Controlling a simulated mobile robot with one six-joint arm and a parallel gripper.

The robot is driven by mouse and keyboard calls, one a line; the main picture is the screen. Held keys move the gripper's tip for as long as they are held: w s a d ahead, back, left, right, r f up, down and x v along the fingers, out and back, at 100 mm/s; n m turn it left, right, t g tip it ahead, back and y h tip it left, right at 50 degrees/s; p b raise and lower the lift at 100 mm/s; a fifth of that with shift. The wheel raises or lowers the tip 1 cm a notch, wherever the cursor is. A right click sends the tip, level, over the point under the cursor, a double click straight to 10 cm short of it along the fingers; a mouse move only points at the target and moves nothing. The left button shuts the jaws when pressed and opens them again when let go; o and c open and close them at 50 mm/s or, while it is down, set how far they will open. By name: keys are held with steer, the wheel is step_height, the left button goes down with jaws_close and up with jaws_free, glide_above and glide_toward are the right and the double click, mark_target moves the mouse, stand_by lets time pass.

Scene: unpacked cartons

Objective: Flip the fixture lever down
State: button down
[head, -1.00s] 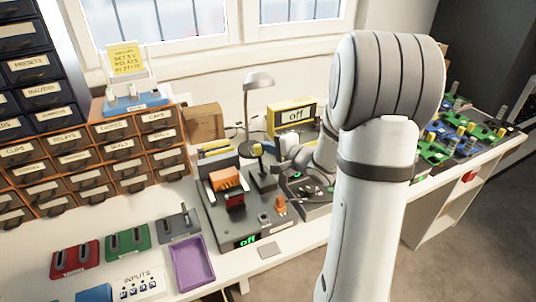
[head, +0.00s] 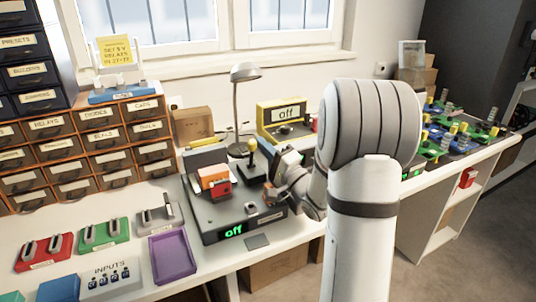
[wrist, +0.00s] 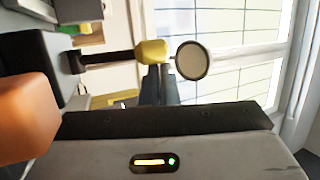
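The fixture (head: 215,218) is a dark grey box on the bench with a green "off" display (head: 234,231) on its front. Its lever (head: 251,152) stands upright, a black shaft with a yellow knob, behind the orange block (head: 213,176). In the wrist view the picture is turned sideways, and the yellow knob (wrist: 151,52) is just above my fingertips. My gripper (wrist: 159,70) has its two dark fingers close together with nothing visible between them. In the head view my gripper (head: 270,163) is just right of the lever. Whether the fingers touch the knob cannot be told.
A desk lamp (head: 245,72) stands behind the lever, its head above it. A yellow meter (head: 283,113) reading "off" is behind my arm. A purple tray (head: 172,256) and small switch boxes lie to the left. Orange drawers (head: 104,141) stand at the back left.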

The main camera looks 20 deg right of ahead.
steer(key=shift+s+a+f+y+b, duration=0.2)
steer(key=shift+s+f+y+b, duration=0.1)
steer(key=shift+f+b, duration=0.1)
steer(key=shift+s, duration=0.15)
steer(key=shift+b, duration=0.35)
steer(key=shift+r, duration=0.1)
steer(key=s+d, duration=0.2)
steer(key=s, duration=0.4)
steer(key=s+d+p, duration=0.1)
steer(key=s+d, duration=0.2)
steer(key=s, duration=0.3)
steer(key=shift+d+f+p, duration=0.2)
steer(key=shift+d+p, duration=0.05)
steer(key=shift+p, duration=0.05)
